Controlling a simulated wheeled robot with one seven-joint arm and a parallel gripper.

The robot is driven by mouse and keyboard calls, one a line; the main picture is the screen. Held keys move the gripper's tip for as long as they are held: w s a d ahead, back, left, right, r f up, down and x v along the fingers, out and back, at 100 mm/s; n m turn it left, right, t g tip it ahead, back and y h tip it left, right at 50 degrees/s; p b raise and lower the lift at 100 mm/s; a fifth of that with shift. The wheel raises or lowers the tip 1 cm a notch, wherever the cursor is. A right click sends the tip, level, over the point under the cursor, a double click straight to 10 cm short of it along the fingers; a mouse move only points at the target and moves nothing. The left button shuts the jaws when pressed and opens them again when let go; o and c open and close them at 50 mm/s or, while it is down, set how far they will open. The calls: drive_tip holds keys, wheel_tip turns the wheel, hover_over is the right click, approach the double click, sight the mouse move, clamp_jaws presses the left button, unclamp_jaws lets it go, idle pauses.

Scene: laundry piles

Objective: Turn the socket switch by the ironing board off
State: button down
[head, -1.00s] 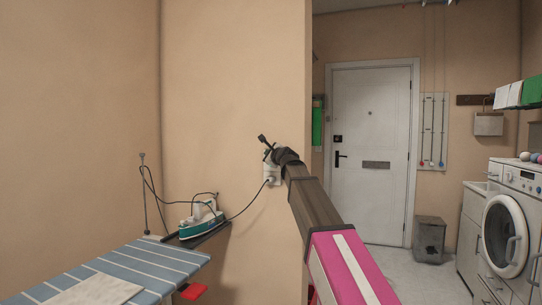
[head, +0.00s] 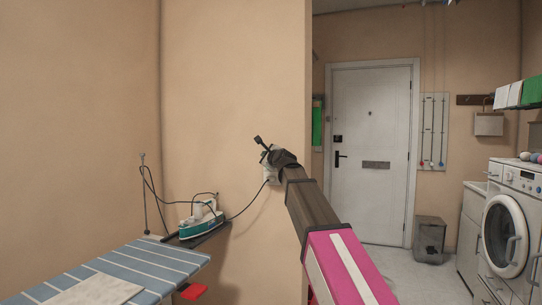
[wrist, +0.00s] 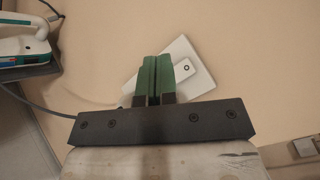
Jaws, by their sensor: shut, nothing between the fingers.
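The white wall socket (head: 272,180) is on the beige wall right of the ironing board, with a dark cord running from it to the iron. In the head view my gripper (head: 266,153) is in front of it and covers much of it. In the wrist view the socket plate (wrist: 177,50) looks tilted, and a raised piece with a small dark ring shows on its right part. My gripper (wrist: 153,62) is shut and empty, its green fingertips over the plate's left part. I cannot tell if they touch it. The switch position is unclear.
The ironing board (head: 150,262) with a striped blue cover stands at lower left. The iron (head: 202,216) rests at its far end, with its cord (head: 246,209) hanging towards the socket. The wall ends just right of the socket. Beyond are a door (head: 370,120) and a washing machine (head: 510,225).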

drive_tip(key=shift+s+a+f, duration=0.1)
drive_tip(key=shift+s+a, duration=0.15)
drive_tip(key=shift+s, duration=0.35)
drive_tip(key=shift+s+a+f, duration=0.1)
drive_tip(key=shift+s+a, duration=0.1)
drive_tip(key=shift+s, duration=0.4)
drive_tip(key=s+d+f+n+g+h, duration=0.1)
drive_tip(key=s+d+f+n+g, duration=0.2)
drive_tip(key=f, duration=0.9)
drive_tip(key=s+d+f+n+g+h, duration=0.2)
drive_tip(key=d+f+n, duration=0.2)
drive_tip(key=f, duration=0.9)
drive_tip(key=s+d+f+n+g+h, duration=0.1)
drive_tip(key=s+d+f+n+g, duration=0.2)
drive_tip(key=f, duration=0.9)
drive_tip(key=s+d+f+n+g+h, duration=0.2)
drive_tip(key=s+d+f+n+g, duration=0.2)
drive_tip(key=s+d+f, duration=0.3)
drive_tip(key=s+d+f+n+g+h, duration=0.2)
drive_tip(key=s+d+f+n+g, duration=0.2)
drive_tip(key=s+f, duration=1.2)
drive_tip(key=d+f+n, duration=0.2)
drive_tip(key=d+f, duration=0.1)
drive_tip(key=shift+s+f, duration=0.3)
drive_tip(key=shift+s, duration=0.05)
